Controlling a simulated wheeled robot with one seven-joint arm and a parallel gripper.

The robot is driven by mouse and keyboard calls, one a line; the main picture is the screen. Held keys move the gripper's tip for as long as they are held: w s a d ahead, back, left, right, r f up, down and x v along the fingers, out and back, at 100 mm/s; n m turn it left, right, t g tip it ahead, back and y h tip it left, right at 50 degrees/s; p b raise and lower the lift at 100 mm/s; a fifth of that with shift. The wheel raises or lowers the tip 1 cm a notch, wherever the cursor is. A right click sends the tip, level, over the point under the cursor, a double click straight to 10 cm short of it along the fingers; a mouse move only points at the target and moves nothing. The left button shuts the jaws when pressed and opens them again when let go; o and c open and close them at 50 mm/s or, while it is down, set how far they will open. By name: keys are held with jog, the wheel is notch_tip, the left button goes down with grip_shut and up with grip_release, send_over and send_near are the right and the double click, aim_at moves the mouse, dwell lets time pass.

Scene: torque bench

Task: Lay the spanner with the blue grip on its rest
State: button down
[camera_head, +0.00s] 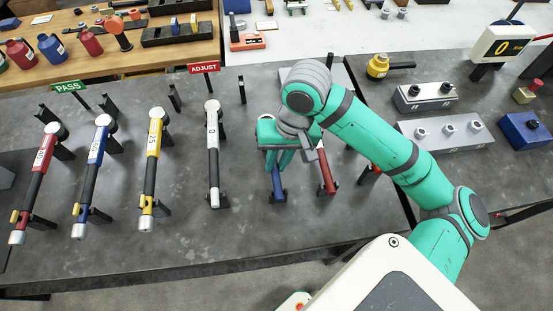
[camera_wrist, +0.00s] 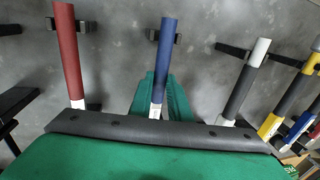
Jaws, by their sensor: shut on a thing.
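The spanner with the blue grip (camera_head: 278,186) is under my gripper (camera_head: 277,158) in the head view, its grip end pointing toward the bench front. My gripper's green fingers are shut on its pale shaft, seen in the wrist view (camera_wrist: 157,109). Its head end is hidden behind my gripper and wrist. In the wrist view the blue grip (camera_wrist: 166,48) lines up with a black rest (camera_wrist: 153,36); I cannot tell whether it touches the rest or hangs just above it.
Several yellow, blue and red-marked spanners lie farther left, by the green PASS sign (camera_head: 69,87). The red ADJUST sign (camera_head: 204,68) stands behind. Front bench is clear.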

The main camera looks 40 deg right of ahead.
jog(key=shift+f, duration=0.15)
jog(key=c, duration=1.6)
grip_release()
jog(key=v, duration=1)
jog(key=shift+r, duration=0.4)
jog(key=shift+d, duration=0.1)
